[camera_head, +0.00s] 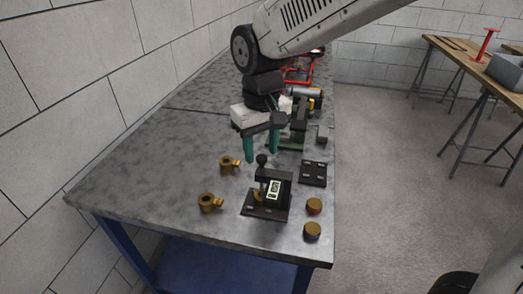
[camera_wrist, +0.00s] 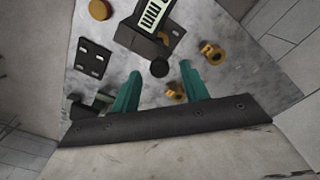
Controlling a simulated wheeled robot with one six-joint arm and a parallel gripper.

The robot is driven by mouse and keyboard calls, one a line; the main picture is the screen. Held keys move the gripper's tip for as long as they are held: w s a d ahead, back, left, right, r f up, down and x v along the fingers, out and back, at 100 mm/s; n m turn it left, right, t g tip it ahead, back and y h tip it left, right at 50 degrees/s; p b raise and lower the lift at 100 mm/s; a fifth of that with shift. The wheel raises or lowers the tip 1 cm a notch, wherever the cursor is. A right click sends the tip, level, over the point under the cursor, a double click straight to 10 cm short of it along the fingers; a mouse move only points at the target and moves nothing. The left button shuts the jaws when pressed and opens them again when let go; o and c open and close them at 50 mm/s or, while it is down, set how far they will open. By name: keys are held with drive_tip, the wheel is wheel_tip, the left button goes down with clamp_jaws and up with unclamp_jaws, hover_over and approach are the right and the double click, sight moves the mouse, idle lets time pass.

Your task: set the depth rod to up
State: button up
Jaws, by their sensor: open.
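The depth rod's round black knob (camera_head: 262,160) tops a thin upright stem on the black gauge stand (camera_head: 273,176). In the wrist view the knob (camera_wrist: 159,68) lies about midway between my fingertips. The stand has a pale display (camera_head: 273,189) and a flat black base (camera_head: 262,211). The rod's lower end is hard to make out beside a brass part. My gripper (camera_head: 262,155) has green fingers pointing down, spread apart and empty, near the knob. In the wrist view my open gripper (camera_wrist: 160,72) shows no contact with the knob; the height gap is unclear.
Two brass fittings (camera_head: 210,203) (camera_head: 228,164) stand left of the gauge. Brass discs (camera_head: 314,206) (camera_head: 312,230) and a black slotted plate (camera_head: 313,173) lie to its right. Darker equipment (camera_head: 299,122) and red items crowd the bench (camera_head: 150,185) behind. The bench's left front is clear.

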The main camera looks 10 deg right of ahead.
drive_tip(key=shift+f, duration=0.65)
clamp_jaws()
drive_tip(key=shift+r, duration=2.2)
unclamp_jaws()
